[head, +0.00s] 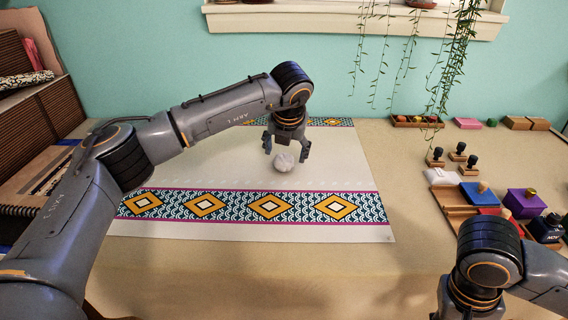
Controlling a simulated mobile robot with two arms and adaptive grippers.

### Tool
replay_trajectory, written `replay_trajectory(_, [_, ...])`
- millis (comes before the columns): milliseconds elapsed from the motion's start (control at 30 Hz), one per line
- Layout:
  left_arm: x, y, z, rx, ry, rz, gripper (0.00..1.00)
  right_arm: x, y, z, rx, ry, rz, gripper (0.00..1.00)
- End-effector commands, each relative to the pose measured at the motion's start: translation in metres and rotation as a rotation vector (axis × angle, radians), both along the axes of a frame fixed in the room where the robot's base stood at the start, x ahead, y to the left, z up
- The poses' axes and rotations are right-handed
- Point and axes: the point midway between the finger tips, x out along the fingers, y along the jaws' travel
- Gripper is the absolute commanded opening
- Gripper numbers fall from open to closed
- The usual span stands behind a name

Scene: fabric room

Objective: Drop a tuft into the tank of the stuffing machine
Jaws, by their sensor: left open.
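A small white tuft (284,162) lies on the pale patterned cloth in the head view. My left gripper (286,158) points down just above and around the tuft, with its fingers spread and open. I cannot tell whether a finger touches the tuft. My right arm shows at the lower right, but its gripper fingers are out of view. No stuffing machine or tank can be made out in this view.
The patterned cloth (330,175) covers the middle of the table (400,170). At right are stamps (457,150), a wooden tray (455,205), a purple block (524,203) and a white pouch (441,177). Brown boxes (40,115) stand at left. Plants hang at the back.

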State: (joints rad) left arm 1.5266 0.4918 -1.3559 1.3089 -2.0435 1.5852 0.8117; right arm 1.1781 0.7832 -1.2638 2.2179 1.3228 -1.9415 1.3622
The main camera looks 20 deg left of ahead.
Motion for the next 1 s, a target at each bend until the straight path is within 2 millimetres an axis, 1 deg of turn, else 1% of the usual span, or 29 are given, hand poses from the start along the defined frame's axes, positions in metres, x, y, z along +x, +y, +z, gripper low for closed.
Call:
replay_trajectory(33, [0.002,0.003,-0.011,0.001,0.003,0.002,0.7,0.0,0.0,-0.003,0.0,0.0,0.0,0.34])
replay_trajectory(100, [0.005,0.005,-0.021,0.001,0.004,0.003,0.7,0.0,0.0,-0.005,0.0,0.0,0.0,0.34])
replay_trajectory(200, [0.01,0.006,-0.031,0.0,0.002,0.002,0.7,0.0,0.0,-0.006,0.0,0.0,0.0,0.34])
replay_trajectory(433, [0.011,0.007,-0.032,0.001,0.0,0.001,0.7,0.0,0.0,-0.006,0.0,0.0,0.0,0.34])
replay_trajectory(600, [0.011,0.007,-0.032,0.0,0.0,0.001,0.46,0.0,0.0,-0.006,0.0,0.0,0.0,0.34])
replay_trajectory(667, [0.011,0.007,-0.032,0.0,0.0,0.001,0.38,0.0,0.0,-0.006,0.0,0.0,0.0,0.34])
replay_trajectory(700, [0.011,0.007,-0.032,0.0,0.0,0.001,0.36,0.0,0.0,-0.006,0.0,0.0,0.0,0.34])
replay_trajectory(1000, [0.011,0.007,-0.032,0.0,0.0,0.001,0.35,0.0,0.0,-0.006,0.0,0.0,0.0,0.34])
